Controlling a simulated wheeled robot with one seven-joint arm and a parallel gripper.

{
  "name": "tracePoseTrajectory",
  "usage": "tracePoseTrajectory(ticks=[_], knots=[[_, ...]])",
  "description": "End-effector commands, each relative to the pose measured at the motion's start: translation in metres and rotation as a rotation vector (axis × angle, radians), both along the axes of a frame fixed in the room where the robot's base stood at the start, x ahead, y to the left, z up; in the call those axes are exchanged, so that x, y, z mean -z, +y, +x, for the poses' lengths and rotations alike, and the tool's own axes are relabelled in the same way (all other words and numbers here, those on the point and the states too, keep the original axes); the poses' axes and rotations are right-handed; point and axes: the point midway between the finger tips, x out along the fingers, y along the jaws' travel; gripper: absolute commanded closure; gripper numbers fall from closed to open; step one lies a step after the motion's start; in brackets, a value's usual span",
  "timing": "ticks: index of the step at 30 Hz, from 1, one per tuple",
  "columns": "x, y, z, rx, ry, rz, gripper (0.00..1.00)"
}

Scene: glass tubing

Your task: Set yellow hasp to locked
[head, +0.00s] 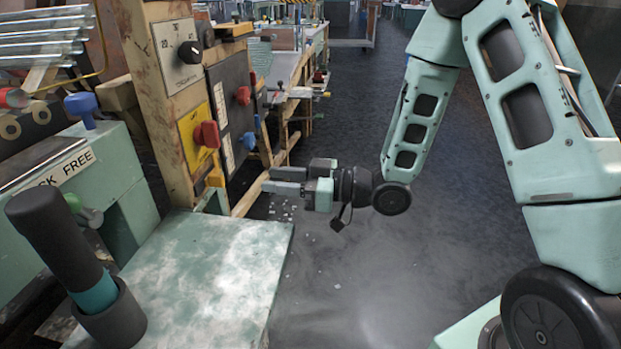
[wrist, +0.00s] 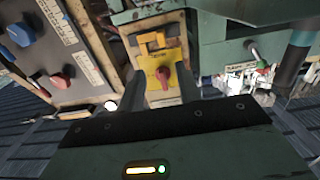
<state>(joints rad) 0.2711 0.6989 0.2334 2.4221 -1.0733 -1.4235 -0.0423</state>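The yellow hasp (head: 215,178) shows small in the head view, low on the wooden post below a yellow plate (head: 190,140) with a red knob (head: 207,134). In the wrist view, the hasp (wrist: 152,41) is a yellow-orange piece above the yellow plate with the red knob (wrist: 163,74). Whether it is locked is too small to tell. My gripper (head: 272,180) is to the right of the post, apart from it, pointing left. Its two fingers (wrist: 160,78) are spread with nothing held between them, and the red knob shows between them in the wrist view.
A dark panel (head: 233,105) with red and blue knobs adjoins the yellow plate. A teal table (head: 195,270) stands front left, with a dark cylinder (head: 55,240) at its corner. A dial knob (head: 190,52) is higher on the post. The floor (head: 330,270) below my gripper is open, with small scraps.

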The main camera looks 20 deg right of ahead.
Motion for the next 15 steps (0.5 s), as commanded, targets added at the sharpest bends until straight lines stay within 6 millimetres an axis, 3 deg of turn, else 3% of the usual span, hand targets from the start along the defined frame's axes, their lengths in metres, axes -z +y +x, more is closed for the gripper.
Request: tracePoseTrajectory(ticks=[6, 15], knots=[[0.000, -0.036, -0.023, 0.005, 0.002, -0.001, 0.65], [0.000, -0.052, -0.034, 0.001, 0.001, 0.001, 0.65]])
